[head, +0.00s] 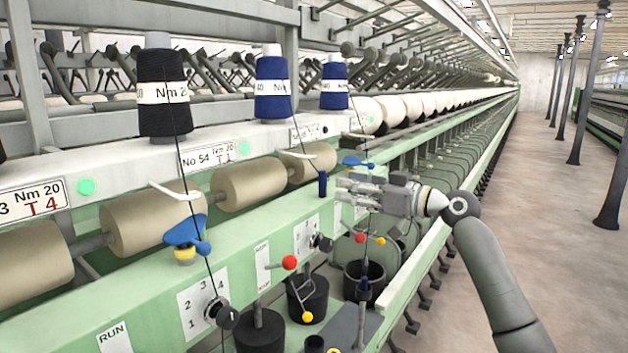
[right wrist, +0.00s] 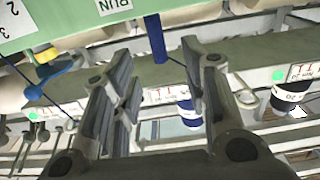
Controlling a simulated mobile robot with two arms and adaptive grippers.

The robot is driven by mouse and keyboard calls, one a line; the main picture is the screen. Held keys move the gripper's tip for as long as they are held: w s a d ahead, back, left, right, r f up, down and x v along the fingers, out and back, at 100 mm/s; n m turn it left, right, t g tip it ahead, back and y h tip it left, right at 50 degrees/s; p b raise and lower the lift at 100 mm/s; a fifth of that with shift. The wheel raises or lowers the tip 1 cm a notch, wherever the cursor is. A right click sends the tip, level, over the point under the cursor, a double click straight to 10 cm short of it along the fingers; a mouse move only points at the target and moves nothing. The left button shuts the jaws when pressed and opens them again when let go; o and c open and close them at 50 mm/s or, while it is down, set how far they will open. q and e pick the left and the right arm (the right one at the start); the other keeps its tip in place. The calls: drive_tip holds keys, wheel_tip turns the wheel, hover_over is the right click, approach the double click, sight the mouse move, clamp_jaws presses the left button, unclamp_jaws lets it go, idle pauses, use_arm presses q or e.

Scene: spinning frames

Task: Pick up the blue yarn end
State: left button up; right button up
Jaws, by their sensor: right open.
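The blue yarn end (head: 323,184) shows as a short, upright dark blue piece at the green rail, with a thin thread running up toward a blue cone (head: 273,84). In the right wrist view, the blue yarn end (right wrist: 155,40) lies in the gap between the finger tips in the picture; I cannot tell its depth between them. My right gripper (head: 341,191) is open and just right of the yarn end in the head view. Its two fingers (right wrist: 157,62) stand wide apart, with nothing gripped. My left gripper is not in view.
The green rail (head: 130,290) carries number plates, knobs and levers. Tan rollers (head: 248,184) lie behind it. A black cone (head: 164,92) and another blue cone (head: 335,82) stand above. Dark pots (head: 308,298) sit below. The aisle floor (head: 560,240) at right is clear.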

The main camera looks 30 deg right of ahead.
sight(322, 197)
drive_tip(key=p+x, duration=0.2)
drive_tip(key=x, duration=0.2)
drive_tip(key=shift+r, duration=0.15)
drive_tip(key=p+x, duration=0.2)
drive_tip(key=x, duration=0.1)
drive_tip(key=shift+w+p, duration=0.35)
drive_tip(key=shift+w+a+f, duration=0.2)
drive_tip(key=shift+w, duration=0.2)
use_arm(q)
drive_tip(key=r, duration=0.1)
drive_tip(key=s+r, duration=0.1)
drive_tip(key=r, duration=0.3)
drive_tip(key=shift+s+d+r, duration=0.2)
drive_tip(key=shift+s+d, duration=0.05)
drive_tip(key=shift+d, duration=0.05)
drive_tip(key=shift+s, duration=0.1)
use_arm(e)
drive_tip(key=c, duration=0.8)
